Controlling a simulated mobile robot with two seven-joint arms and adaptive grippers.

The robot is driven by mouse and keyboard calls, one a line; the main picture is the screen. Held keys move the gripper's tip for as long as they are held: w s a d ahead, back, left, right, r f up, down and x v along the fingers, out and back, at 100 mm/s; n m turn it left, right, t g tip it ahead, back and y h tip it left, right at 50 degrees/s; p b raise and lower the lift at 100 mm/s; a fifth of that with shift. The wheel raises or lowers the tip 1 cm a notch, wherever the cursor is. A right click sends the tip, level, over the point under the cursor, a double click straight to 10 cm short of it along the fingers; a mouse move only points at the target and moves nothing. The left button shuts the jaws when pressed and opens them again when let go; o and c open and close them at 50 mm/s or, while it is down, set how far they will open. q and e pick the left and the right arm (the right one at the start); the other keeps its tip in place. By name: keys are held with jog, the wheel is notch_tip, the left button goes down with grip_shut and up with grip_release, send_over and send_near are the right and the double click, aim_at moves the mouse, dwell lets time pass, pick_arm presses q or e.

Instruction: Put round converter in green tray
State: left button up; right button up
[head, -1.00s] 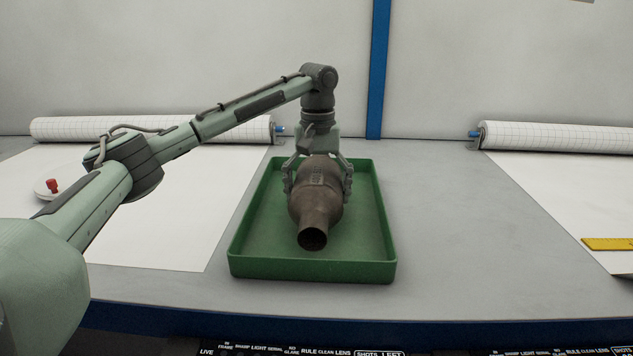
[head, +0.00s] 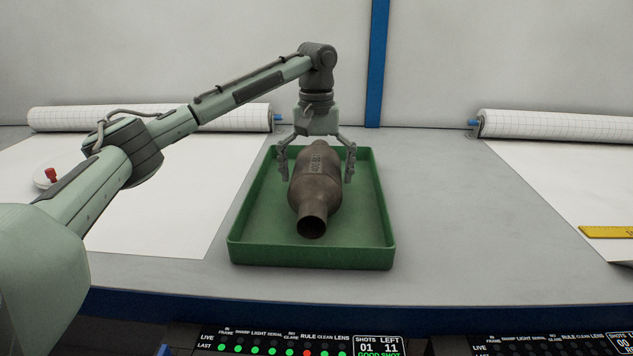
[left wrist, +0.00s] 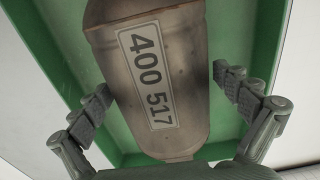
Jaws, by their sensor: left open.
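The round converter (head: 315,185) is a brown metal can with a pipe end facing the front. It lies in the green tray (head: 310,256), a shallow rectangular tray on the grey bench. My left gripper (head: 315,176) is open above the converter, with one finger on each side of it and apart from it. In the left wrist view the converter (left wrist: 184,75) shows a label reading 400 517. There my left gripper's fingers (left wrist: 168,98) stand spread to both sides, with the green tray (left wrist: 262,50) below. My right gripper is not in view.
White gridded paper rolls (head: 150,118) and (head: 550,125) lie at the back left and right, with sheets spread forward. A yellow ruler (head: 608,232) lies at the right. A white disc with a red knob (head: 52,175) sits at the left. A display panel (head: 300,343) runs along the front.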

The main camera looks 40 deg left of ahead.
aim_at(317, 158)
pick_arm(q)
notch_tip(317, 158, up, 6)
jog(key=shift+d, duration=0.1)
notch_tip(317, 158, up, 4)
jog(key=shift+f, duration=0.1)
jog(key=shift+r, duration=0.55)
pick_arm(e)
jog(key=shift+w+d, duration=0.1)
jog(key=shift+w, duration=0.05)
pick_arm(q)
jog(key=shift+f, duration=0.1)
